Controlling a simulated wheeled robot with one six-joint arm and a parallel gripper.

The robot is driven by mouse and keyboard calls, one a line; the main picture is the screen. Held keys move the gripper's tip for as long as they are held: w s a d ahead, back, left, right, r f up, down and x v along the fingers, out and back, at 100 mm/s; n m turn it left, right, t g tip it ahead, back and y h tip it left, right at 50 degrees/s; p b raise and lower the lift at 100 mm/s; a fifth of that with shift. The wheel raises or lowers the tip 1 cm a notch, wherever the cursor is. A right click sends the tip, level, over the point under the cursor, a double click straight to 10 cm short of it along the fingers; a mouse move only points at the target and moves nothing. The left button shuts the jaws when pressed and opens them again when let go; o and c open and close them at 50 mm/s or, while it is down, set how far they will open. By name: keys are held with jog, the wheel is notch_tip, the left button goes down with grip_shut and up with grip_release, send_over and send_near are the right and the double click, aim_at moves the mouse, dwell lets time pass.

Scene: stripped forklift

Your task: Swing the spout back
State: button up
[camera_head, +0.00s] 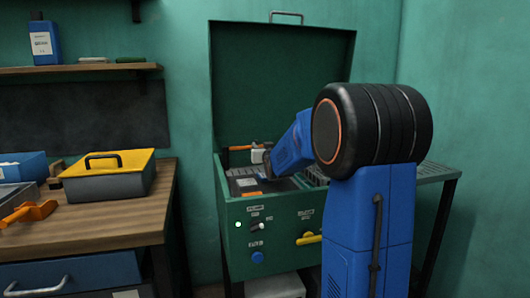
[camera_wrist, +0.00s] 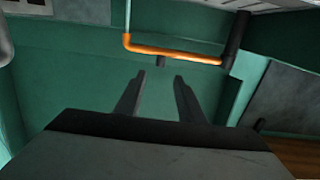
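The spout (camera_wrist: 175,53) is an orange pipe in the wrist view. It runs from a dark upright post at the right to an elbow at the left, where a thinner pale section leads off. In the head view, an orange length of it (camera_head: 240,148) shows inside the green cabinet, left of my wrist. My gripper (camera_wrist: 160,74) has its two dark fingers apart with nothing between them. The fingertips point toward the spout and look clear of it. In the head view my arm hides the fingers.
The green cabinet (camera_head: 232,228) has its lid (camera_head: 280,85) raised, with a yellow lever (camera_head: 309,239) and knobs on its front. A wooden bench (camera_head: 110,214) stands at the left with a yellow-lidded box (camera_head: 108,178). A metal grating (camera_head: 436,172) lies to the right.

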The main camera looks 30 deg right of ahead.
jog(key=v, duration=0.6)
jog(key=shift+s, duration=0.25)
jog(key=s+a+r+n+y, duration=0.2)
jog(key=a+r+y, duration=0.1)
jog(key=a, duration=1)
jog(key=s+a+f+n+g+y, duration=0.1)
jog(key=s+a+f+g, duration=0.15)
jog(key=s+a, duration=0.6)
jog(key=s+a+f+n+g+y, duration=0.25)
jog(key=s+a, duration=0.35)
jog(key=s, duration=0.5)
jog(key=s+d+f+m+g, duration=0.1)
jog(key=s+f+g, duration=0.2)
jog(key=s+f, duration=0.6)
jog(key=s+d+f+m+g, duration=0.1)
jog(key=s+f+g, duration=0.3)
jog(key=s+f, duration=0.5)
jog(key=s+d+h, duration=0.1)
jog(key=s, duration=0.4)
jog(key=shift+s, duration=0.4)
jog(key=shift+r, duration=0.1)
